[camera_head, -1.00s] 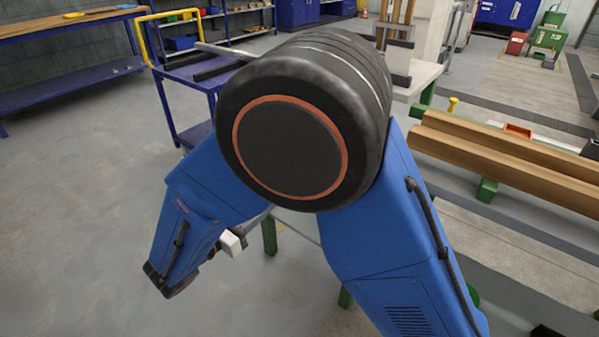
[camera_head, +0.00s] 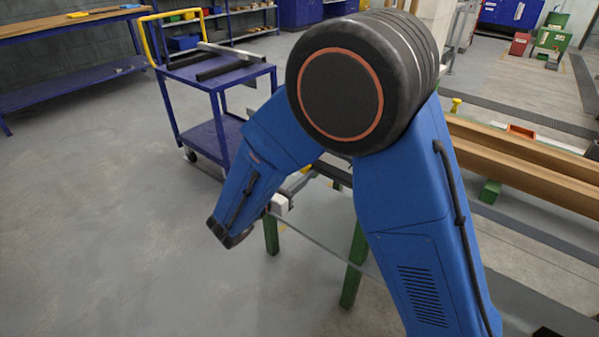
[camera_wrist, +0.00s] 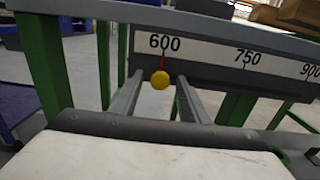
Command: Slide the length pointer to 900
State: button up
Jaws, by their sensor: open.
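In the wrist view a white scale (camera_wrist: 205,54) with black numbers 600, 750 and 900 runs along a dark rail. A thin red pointer (camera_wrist: 163,62) stands just under the 600 mark, with a round yellow knob (camera_wrist: 159,80) at its lower end. My gripper (camera_wrist: 160,79) is open, with its two grey fingers on either side of the knob in the picture. I cannot tell whether either finger touches it. The 900 mark is at the right edge of this view. In the head view my blue arm hides the pointer and the gripper fingers.
Green legs (camera_wrist: 45,65) support the table in the wrist view. In the head view, long brown beams (camera_head: 530,165) lie to the right of my arm. A blue cart (camera_head: 212,75) with dark bars stands behind on the left. The floor at left is clear.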

jog(key=shift+w+d, duration=0.25)
jog(key=shift+w, duration=0.05)
grip_shut()
